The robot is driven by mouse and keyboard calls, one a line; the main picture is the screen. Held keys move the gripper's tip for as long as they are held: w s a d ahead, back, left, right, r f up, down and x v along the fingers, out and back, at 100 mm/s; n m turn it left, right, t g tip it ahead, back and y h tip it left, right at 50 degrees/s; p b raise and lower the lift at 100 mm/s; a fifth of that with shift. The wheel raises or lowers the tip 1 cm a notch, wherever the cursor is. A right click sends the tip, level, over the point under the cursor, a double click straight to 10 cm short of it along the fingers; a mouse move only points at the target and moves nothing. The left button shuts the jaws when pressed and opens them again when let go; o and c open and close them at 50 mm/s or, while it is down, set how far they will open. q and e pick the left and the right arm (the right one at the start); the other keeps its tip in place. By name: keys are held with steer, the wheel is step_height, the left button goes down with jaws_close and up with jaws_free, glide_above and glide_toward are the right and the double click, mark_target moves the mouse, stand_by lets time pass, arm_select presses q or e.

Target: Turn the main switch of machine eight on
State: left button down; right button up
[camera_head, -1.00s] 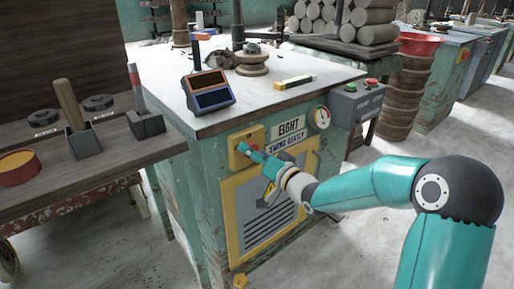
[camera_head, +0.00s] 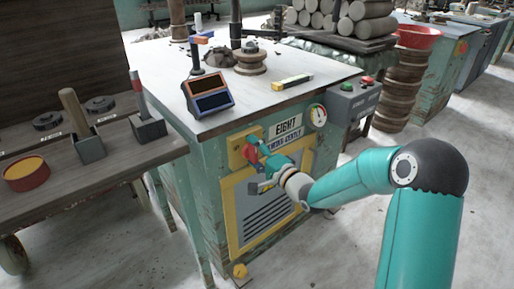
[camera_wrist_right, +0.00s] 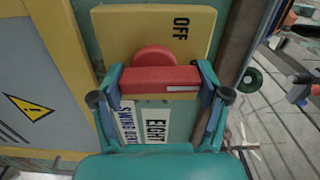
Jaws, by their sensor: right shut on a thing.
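Machine eight (camera_head: 200,185) is a worn green cabinet with a white top and a sign (camera_head: 286,128) reading EIGHT. The main switch is a red handle (camera_wrist_right: 160,80) with a white mark, on a yellow plate (camera_wrist_right: 115,35) marked OFF, left of the sign in the head view (camera_head: 237,152). My right gripper (camera_wrist_right: 160,83) is shut on the red handle, one finger at each side. The handle stands roughly upright on the cabinet front, with its white-marked end upward. Fingers and wrist partly cover it in the head view. My left gripper is not in view.
A yellow-framed vent panel (camera_head: 232,215) sits below the switch, a gauge (camera_head: 318,115) to its right. A grey box (camera_head: 350,100) with red and green buttons is at the cabinet's right side. A wooden bench (camera_head: 110,165) stands at left.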

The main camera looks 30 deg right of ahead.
steer(key=shift+d+f+m, duration=0.2)
steer(key=shift+m, duration=0.3)
steer(key=o, duration=1.2)
steer(key=shift+c, duration=0.2)
steer(key=shift+r, duration=0.1)
steer(key=shift+a, duration=0.1)
steer(key=s+d, duration=0.1)
steer(key=s, duration=1.1)
steer(key=shift+a, duration=0.1)
